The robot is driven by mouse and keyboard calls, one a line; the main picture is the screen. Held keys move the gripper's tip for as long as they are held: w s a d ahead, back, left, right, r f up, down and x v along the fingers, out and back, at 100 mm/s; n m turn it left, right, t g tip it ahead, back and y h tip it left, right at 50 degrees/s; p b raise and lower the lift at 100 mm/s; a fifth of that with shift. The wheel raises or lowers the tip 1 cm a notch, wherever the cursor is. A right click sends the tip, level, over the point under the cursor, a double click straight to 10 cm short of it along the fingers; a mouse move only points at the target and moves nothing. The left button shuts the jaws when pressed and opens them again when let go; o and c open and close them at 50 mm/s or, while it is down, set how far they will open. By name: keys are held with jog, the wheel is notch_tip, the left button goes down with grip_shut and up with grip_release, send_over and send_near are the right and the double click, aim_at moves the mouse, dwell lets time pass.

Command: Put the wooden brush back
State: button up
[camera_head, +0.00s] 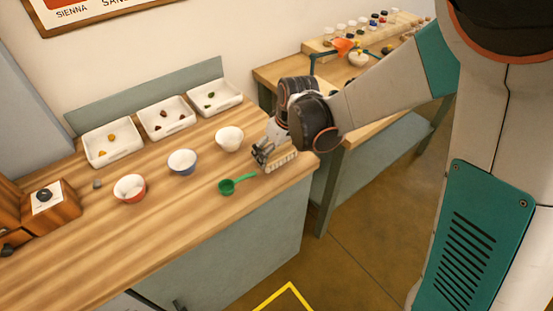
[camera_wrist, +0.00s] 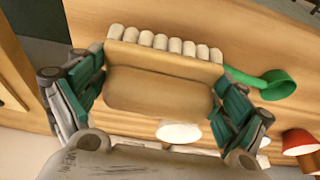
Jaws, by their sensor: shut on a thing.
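The wooden brush (camera_wrist: 160,88) has a brown wooden back and a row of pale bristle tufts. In the wrist view it fills the space between the two fingers of my gripper (camera_wrist: 158,100), which are closed on its sides. In the head view the brush (camera_head: 284,161) is at the right end of the wooden counter (camera_head: 215,215), below my gripper (camera_head: 265,153) and partly hidden by it. I cannot tell whether it touches the counter.
A green scoop (camera_head: 236,184) lies close to the brush's left. A white bowl (camera_head: 229,139), blue bowl (camera_head: 183,162) and red bowl (camera_head: 130,188) stand farther left. White trays (camera_head: 110,157) line the back. A wooden box (camera_head: 60,218) stands far left. A second table (camera_head: 385,124) holds jars.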

aim_at(276, 157)
jog(key=shift+f+b, duration=0.55)
jog(key=shift+f, duration=0.75)
jog(key=shift+f, duration=0.2)
jog(key=o, duration=0.8)
jog(key=shift+o, duration=0.2)
jog(key=shift+r, duration=0.2)
jog(key=p+v, duration=0.4)
jog(key=v, duration=0.8)
jog(key=shift+s, duration=0.1)
